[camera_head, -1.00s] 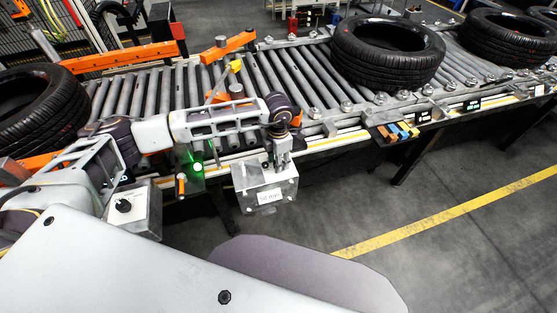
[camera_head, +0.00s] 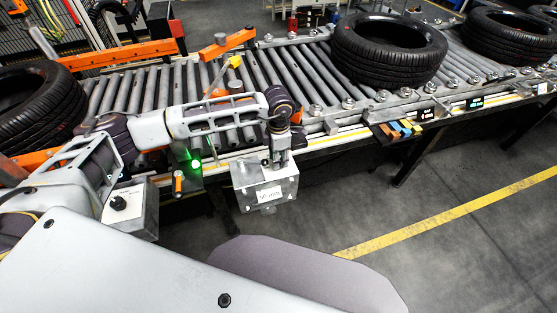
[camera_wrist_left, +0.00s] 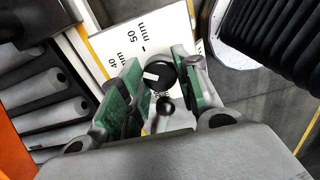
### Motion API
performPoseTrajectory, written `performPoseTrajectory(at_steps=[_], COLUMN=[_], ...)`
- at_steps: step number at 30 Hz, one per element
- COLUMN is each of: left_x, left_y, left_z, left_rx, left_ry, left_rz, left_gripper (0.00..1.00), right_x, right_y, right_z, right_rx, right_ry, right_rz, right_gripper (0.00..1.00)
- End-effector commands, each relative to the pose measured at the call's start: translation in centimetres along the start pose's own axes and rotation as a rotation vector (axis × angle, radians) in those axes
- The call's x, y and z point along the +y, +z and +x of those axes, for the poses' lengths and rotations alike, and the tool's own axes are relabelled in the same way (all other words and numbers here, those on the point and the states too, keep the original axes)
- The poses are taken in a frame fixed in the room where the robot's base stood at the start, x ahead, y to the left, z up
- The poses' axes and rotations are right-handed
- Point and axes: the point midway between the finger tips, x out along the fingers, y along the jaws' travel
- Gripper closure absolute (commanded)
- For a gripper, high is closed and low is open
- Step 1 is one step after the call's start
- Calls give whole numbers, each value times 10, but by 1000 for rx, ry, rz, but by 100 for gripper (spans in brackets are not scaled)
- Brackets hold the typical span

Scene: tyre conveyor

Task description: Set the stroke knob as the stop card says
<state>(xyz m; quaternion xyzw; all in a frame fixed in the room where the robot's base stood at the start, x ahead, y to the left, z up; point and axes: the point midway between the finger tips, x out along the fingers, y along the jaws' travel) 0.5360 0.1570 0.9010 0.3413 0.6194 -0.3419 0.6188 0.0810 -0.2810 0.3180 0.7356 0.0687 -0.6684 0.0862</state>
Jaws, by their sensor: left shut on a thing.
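The stop card (camera_head: 269,194) is a white label on the front of a grey metal box at the conveyor's near side and appears to read 50 mm. In the left wrist view the stroke knob (camera_wrist_left: 160,75) is round and black with a white mark. A white scale plate (camera_wrist_left: 135,40) beside it shows 40 mm and 50 mm; other marks are partly hidden. My left gripper (camera_head: 279,163) points down at the box top. Its green-padded fingers (camera_wrist_left: 155,88) are shut on the knob, one on each side. My right gripper is not in view.
Tyres (camera_head: 388,50) lie on the roller conveyor (camera_head: 140,90) behind the box. A green lamp (camera_head: 196,164) glows left of the box. Another box with a black knob (camera_head: 119,203) stands farther left. Coloured blocks (camera_head: 399,129) lie at right. The floor in front is clear.

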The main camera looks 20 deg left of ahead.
Motion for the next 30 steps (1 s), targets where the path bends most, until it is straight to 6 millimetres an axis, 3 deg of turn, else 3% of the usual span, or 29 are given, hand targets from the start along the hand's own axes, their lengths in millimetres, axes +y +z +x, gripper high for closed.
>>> performPoseTrajectory(at_steps=[15,22,30], left_x=[2,1,1], left_y=[0,0,0], left_z=[2,2,0], left_rx=[-1,-2,-1], left_ry=[4,4,3], left_rz=[331,458,547], left_gripper=[92,92,92], right_x=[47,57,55], right_y=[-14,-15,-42], right_z=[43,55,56], right_rx=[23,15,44], right_ry=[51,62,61], right_rz=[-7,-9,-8], right_gripper=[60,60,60])
